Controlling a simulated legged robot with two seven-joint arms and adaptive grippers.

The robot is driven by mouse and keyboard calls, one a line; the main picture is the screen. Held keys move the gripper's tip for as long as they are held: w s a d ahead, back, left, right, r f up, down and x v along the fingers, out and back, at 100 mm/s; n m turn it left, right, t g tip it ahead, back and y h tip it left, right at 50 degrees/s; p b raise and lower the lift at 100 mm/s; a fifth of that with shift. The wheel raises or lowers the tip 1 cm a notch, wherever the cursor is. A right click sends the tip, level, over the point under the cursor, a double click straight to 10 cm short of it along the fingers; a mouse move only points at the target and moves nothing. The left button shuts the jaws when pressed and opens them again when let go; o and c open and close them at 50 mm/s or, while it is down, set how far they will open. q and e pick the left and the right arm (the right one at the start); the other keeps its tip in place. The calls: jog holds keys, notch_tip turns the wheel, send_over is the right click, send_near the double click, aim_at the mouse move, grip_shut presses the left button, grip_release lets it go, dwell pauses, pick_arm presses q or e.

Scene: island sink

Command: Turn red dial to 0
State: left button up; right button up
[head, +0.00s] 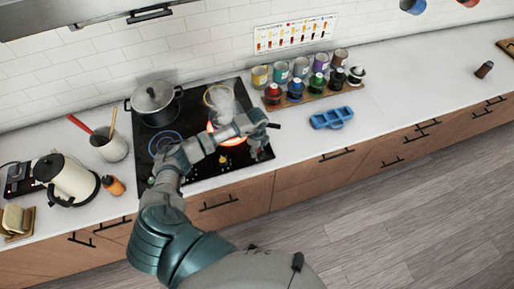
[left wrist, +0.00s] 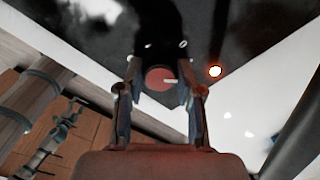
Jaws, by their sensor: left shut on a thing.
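The red dial (left wrist: 160,77) shows in the left wrist view as a round red disc with a pale pointer mark reaching to the right. The fingers of my left gripper (left wrist: 159,88) are on either side of it and shut on it. In the head view my left gripper (head: 262,124) is over the right part of the black cooktop (head: 186,151), and the dial is hidden there. A burner (head: 229,133) under my arm glows red-orange. A small orange light (left wrist: 215,71) shines right of the dial in the wrist view. My right gripper is not in view.
A kettle (head: 68,181) stands left.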

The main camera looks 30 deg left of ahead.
pick_arm(q)
jog(key=n, duration=0.1)
jog(key=n+p, duration=0.1)
jog(key=n, duration=0.2)
jog(key=shift+w+a+r+n+p, duration=0.1)
jog(key=shift+w+r+n+p, duration=0.15)
jog(key=shift+r+n+p, duration=0.1)
jog(key=shift+f+n, duration=0.1)
jog(key=shift+n, duration=2.45)
jog(key=o, duration=1)
jog(key=shift+o, duration=0.8)
jog(key=shift+s+f, duration=0.1)
jog(key=shift+f, duration=0.05)
notch_tip(320, 180, up, 12)
